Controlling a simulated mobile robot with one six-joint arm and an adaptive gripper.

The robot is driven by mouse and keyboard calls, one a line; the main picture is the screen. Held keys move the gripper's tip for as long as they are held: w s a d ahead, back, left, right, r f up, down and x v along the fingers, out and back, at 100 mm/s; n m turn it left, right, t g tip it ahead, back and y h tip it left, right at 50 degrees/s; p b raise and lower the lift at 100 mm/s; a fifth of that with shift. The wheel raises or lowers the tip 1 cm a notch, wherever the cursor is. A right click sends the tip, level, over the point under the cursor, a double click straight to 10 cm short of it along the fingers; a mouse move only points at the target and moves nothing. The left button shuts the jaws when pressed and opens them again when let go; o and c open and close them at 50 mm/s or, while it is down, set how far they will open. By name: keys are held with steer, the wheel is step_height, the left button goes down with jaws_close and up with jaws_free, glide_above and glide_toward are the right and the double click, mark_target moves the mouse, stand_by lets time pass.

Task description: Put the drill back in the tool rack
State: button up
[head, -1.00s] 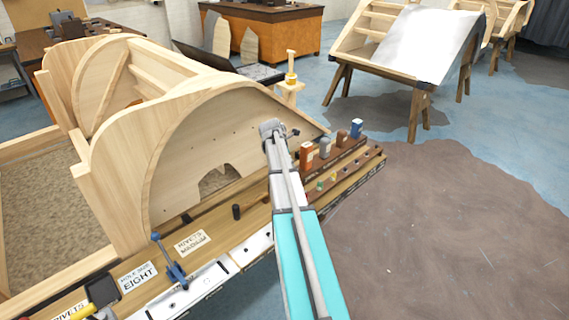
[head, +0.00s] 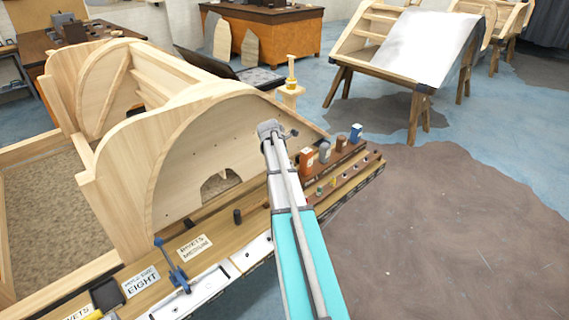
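The wooden tool rack (head: 368,152) runs along the right end of the bench. It bears several small coloured blocks and has a row of holes. My arm rises from the bottom centre in front of the bench, and its grey far end covers part of the rack's left side. I cannot make out my gripper's fingers, which seem hidden behind the arm. I cannot identify a drill in this view. A blue upright tool (head: 174,265) stands on the bench's front strip, but its kind is unclear.
A large curved wooden frame (head: 160,165) stands behind the bench strip. A short dark peg (head: 237,216) and label cards (head: 195,246) lie before it. A black-and-yellow item (head: 103,297) is at bottom left. The floor at right (head: 450,230) is clear.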

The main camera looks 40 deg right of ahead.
steer(key=p+v, duration=0.8)
steer(key=v, duration=0.1)
steer(key=shift+r, duration=0.2)
steer(key=shift+a, duration=0.2)
stand_by(0.8)
steer(key=s+a+m+y, duration=0.1)
steer(key=s+a+m, duration=0.4)
steer(key=a, duration=0.8)
steer(key=s+a+f+m+y, duration=0.1)
steer(key=s+a+m, duration=0.5)
steer(key=a, duration=0.7)
steer(key=s+a+m+y, duration=0.2)
steer(key=s+a+m, duration=0.3)
steer(key=a, duration=0.8)
steer(key=shift+s+a+f+m, duration=0.3)
steer(key=shift+a+m, duration=0.1)
steer(key=shift+m, duration=1.1)
